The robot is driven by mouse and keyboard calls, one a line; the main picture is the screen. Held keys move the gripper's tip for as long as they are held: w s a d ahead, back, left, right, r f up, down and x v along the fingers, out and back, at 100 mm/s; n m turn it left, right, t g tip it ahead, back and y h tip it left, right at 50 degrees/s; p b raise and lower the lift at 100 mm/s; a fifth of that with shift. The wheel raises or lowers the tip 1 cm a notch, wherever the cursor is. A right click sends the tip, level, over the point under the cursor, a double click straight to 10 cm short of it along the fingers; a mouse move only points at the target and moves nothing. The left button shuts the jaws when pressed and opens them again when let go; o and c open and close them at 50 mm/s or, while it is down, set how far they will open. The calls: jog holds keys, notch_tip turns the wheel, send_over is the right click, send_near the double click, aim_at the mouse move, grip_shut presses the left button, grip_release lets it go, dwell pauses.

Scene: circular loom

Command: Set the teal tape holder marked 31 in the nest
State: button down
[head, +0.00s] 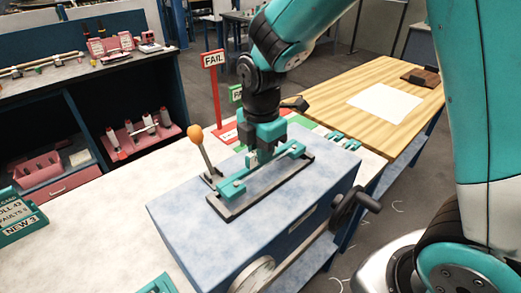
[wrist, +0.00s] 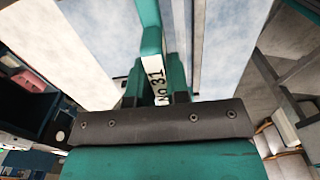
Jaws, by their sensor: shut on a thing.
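The teal tape holder (head: 233,188) is a long bar with raised ends. In the wrist view the holder (wrist: 150,38) carries a white label reading "No 31". My gripper (head: 262,155) points down and is shut on the middle of the holder. The nest appears to be the dark flat plate (head: 268,187) on top of a blue-grey block. The holder is over this plate and runs roughly along it. I cannot tell whether it touches the plate or hangs slightly above. My gripper hides the holder's middle.
A lever with an orange knob (head: 195,132) stands at the plate's left end. A crank handle (head: 355,205) juts from the block's right side. A red FAIL sign (head: 213,60) stands behind, with other teal pieces (head: 343,140) at right. The pale table top (head: 110,225) at left is mostly clear.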

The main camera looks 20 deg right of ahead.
jog(key=shift+f+b, duration=0.55)
jog(key=shift+f, duration=0.35)
jog(key=shift+f, duration=0.15)
jog(key=shift+f+b, duration=0.3)
jog(key=shift+f, duration=0.05)
jog(key=c, duration=1)
grip_release()
notch_tip(320, 180, up, 18)
jog(key=shift+f+b, duration=0.25)
jog(key=shift+b, duration=0.65)
